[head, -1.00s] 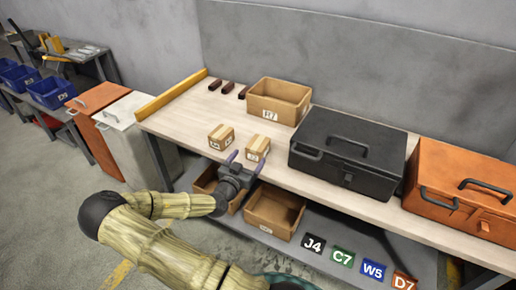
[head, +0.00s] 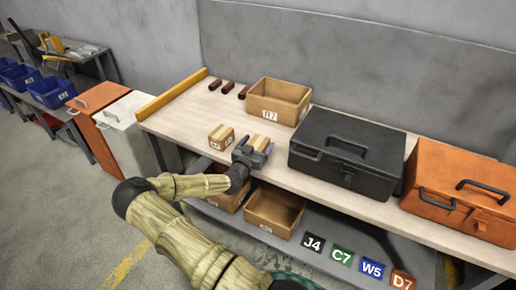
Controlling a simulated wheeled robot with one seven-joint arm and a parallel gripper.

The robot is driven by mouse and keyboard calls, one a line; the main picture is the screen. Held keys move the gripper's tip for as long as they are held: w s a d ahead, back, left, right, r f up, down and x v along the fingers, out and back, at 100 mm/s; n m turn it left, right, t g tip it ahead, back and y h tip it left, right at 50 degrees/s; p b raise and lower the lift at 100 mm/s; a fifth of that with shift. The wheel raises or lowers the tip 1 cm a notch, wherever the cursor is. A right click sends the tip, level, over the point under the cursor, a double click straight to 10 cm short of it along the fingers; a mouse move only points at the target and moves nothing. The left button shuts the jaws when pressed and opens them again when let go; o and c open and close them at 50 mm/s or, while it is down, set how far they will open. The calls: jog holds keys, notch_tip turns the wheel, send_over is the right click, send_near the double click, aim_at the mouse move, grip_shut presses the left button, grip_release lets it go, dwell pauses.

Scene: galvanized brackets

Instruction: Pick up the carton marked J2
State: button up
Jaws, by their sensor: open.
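Two small cartons stand on the workbench (head: 180,115). The left carton (head: 221,137) has pale tape and small labels on its sides, too small to read for sure. The right carton (head: 260,141) is partly hidden by my gripper (head: 255,152), with its taped top still showing. My gripper is open, with its fingers at the right carton, one to each side. I cannot tell whether they touch it. I cannot read which carton is marked J2.
An open cardboard box (head: 279,101) marked R7 stands behind. A black toolbox (head: 346,153) is close on the right, with an orange case (head: 458,192) beyond. Open boxes (head: 273,212) sit on the shelf below. Several dark blocks (head: 228,87) lie at the back left.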

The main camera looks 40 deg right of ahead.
aim_at(259, 141)
jog(key=shift+w+d, duration=0.3)
jog(key=shift+d, duration=0.35)
jog(key=shift+c, duration=0.3)
jog(key=c, duration=1.2)
jog(key=shift+o, duration=0.2)
notch_tip(259, 141, up, 10)
jog(key=shift+r, duration=0.1)
